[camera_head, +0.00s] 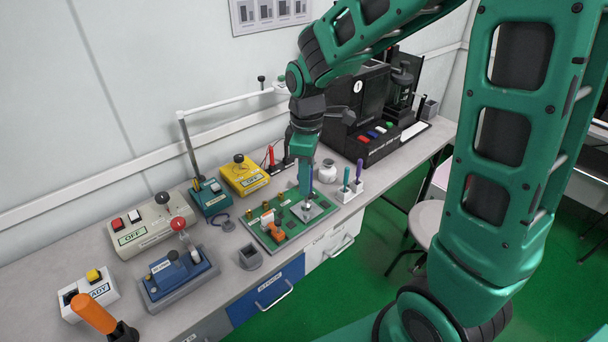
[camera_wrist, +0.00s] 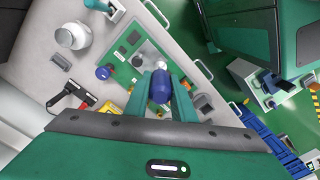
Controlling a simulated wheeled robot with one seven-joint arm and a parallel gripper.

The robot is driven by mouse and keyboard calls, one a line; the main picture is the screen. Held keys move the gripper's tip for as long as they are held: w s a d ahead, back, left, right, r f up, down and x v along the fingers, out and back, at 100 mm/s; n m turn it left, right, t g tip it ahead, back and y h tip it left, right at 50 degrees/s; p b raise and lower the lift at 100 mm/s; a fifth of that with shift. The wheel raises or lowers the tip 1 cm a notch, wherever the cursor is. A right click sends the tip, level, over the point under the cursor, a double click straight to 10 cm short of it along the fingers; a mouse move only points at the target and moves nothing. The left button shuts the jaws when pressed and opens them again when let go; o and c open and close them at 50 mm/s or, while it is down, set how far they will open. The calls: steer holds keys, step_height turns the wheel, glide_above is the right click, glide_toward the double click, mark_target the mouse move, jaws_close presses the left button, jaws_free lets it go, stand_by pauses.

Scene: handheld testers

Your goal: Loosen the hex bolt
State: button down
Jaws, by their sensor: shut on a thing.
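My gripper (camera_head: 306,186) points down over the right end of the green board (camera_head: 262,232). In the wrist view its two fingers (camera_wrist: 161,84) are shut on a blue-handled tool (camera_wrist: 161,90), whose handle end faces the camera. In the head view the tool's lower end is over a grey metal plate (camera_head: 323,208) on the board. The hex bolt cannot be made out; the tool and fingers cover that spot. I cannot tell whether the tip touches the bolt. The board also shows in the wrist view (camera_wrist: 125,68).
A white holder (camera_head: 349,192) with upright tools stands just right of the board, and a white bottle (camera_head: 327,171) behind it. An orange clamp-like part (camera_head: 276,230) is on the board. Labelled boxes, including a yellow one (camera_head: 243,179), stand left. A large black machine (camera_head: 370,120) stands at the back right.

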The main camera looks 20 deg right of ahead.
steer(key=shift+f, duration=0.9)
steer(key=shift+f, duration=1)
stand_by(0.5)
steer(key=n, duration=0.6)
steer(key=shift+s, duration=0.1)
steer(key=n, duration=0.5)
steer(key=shift+n, duration=0.6)
